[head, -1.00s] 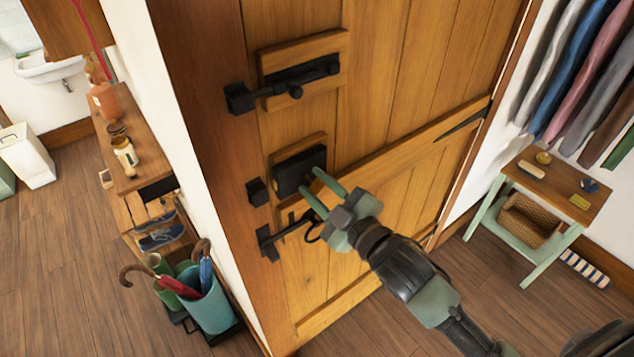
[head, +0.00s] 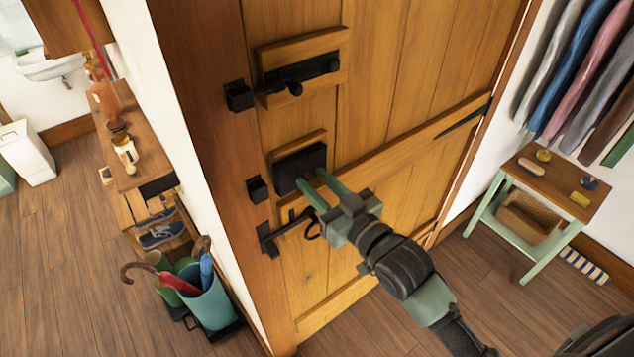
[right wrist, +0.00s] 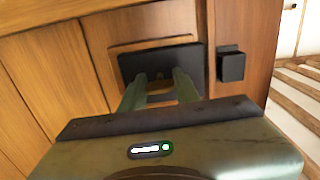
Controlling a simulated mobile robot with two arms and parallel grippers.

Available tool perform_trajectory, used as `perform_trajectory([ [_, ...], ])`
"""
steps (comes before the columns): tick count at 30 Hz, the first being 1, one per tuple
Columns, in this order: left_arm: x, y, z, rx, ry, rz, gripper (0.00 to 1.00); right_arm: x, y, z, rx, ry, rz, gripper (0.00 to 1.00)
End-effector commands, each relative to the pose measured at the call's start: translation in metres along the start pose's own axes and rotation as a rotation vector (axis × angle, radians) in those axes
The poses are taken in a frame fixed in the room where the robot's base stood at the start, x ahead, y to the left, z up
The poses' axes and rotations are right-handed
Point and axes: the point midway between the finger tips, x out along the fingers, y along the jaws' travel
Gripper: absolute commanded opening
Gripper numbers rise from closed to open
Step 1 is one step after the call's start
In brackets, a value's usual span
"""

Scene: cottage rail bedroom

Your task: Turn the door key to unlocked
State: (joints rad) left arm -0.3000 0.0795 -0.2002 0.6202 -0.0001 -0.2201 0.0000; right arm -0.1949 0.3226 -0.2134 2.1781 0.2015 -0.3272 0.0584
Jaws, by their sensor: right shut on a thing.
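The wooden door (head: 400,80) fills the middle of the head view. Its black lock box (head: 298,161) sits on a wooden block and also shows in the right wrist view (right wrist: 160,60). My right gripper (head: 309,182) is at the front of this box, its two green fingers pointing at its face. In the right wrist view the fingers (right wrist: 159,90) stand either side of a small part at the box, and I take them to be shut on the door key. The key is mostly hidden, so its angle cannot be told. My left gripper is not in view.
A black bolt (head: 295,85) is above the lock, and a latch handle (head: 290,228) is just below the gripper. A black keeper (head: 257,190) is on the frame at left. A small table (head: 545,180) stands right; an umbrella bucket (head: 210,300) stands lower left.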

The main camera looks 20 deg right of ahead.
Motion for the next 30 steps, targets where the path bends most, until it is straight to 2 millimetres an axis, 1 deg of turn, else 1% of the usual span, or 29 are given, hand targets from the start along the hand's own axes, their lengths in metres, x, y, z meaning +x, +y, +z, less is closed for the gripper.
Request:
perform_trajectory([
  [5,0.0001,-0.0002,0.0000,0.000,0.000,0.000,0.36,-0.0002,-0.0003,0.0019,0.030,-0.004,0.000,0.00],
  [17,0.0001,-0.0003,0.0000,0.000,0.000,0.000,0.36,-0.0001,-0.0004,0.0022,0.036,-0.005,0.000,0.00],
  [18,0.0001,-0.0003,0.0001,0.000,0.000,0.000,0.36,-0.0001,-0.0004,0.0022,0.036,-0.005,0.000,0.36],
  [20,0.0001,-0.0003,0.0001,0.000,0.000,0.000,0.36,-0.0001,-0.0004,0.0021,0.035,-0.005,0.000,0.53],
  [30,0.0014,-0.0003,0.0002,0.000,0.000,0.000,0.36,-0.0018,-0.0002,0.0015,0.033,-0.002,0.000,0.53],
])
